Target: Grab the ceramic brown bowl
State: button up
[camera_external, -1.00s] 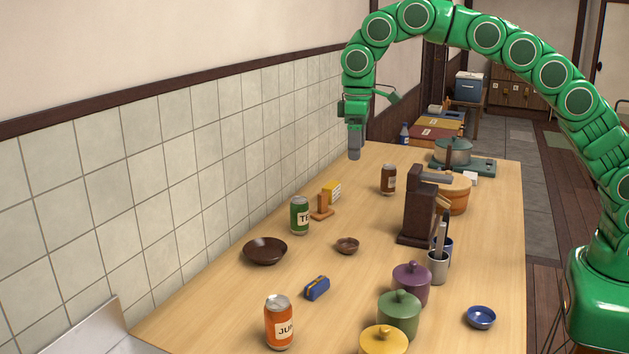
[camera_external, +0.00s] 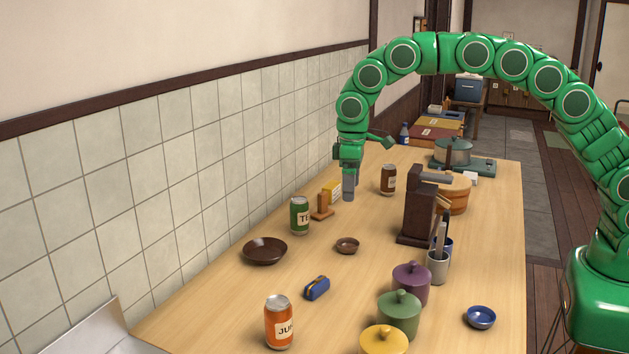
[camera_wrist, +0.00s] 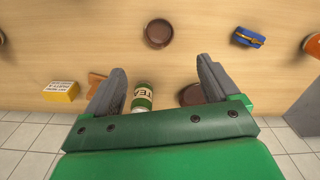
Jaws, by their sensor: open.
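A small round brown bowl (camera_external: 347,246) stands upright on the table. It also shows in the wrist view (camera_wrist: 158,33), at the top, beyond my fingertips. A wider, shallow dark brown dish (camera_external: 265,251) lies nearer the tiled wall; in the wrist view, the same dish (camera_wrist: 190,95) is partly hidden by my right finger. Both look empty. My gripper (camera_external: 348,194) points down above the table, behind the small bowl in the external view and apart from it. In the wrist view, my gripper (camera_wrist: 161,66) is open with nothing between its fingers.
A green tea can (camera_external: 300,215) and a wooden stand with a yellow box (camera_external: 332,192) are near the wall. A blue pouch (camera_external: 317,288) and orange can (camera_external: 279,322) are in front. A dark machine (camera_external: 417,207) and lidded pots (camera_external: 411,283) stand right. The small bowl's surroundings are clear.

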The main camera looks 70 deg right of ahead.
send_near(348, 240)
jog(key=s+a, duration=0.1)
jog(key=a, duration=0.2)
jog(key=shift+w+d+f, duration=0.1)
jog(key=shift+d+f, duration=0.05)
jog(key=shift+f, duration=1.95)
jog(key=shift+d+f, duration=0.15)
jog(key=shift+f, duration=1.95)
jog(key=shift+c, duration=0.3)
jog(key=c, duration=1)
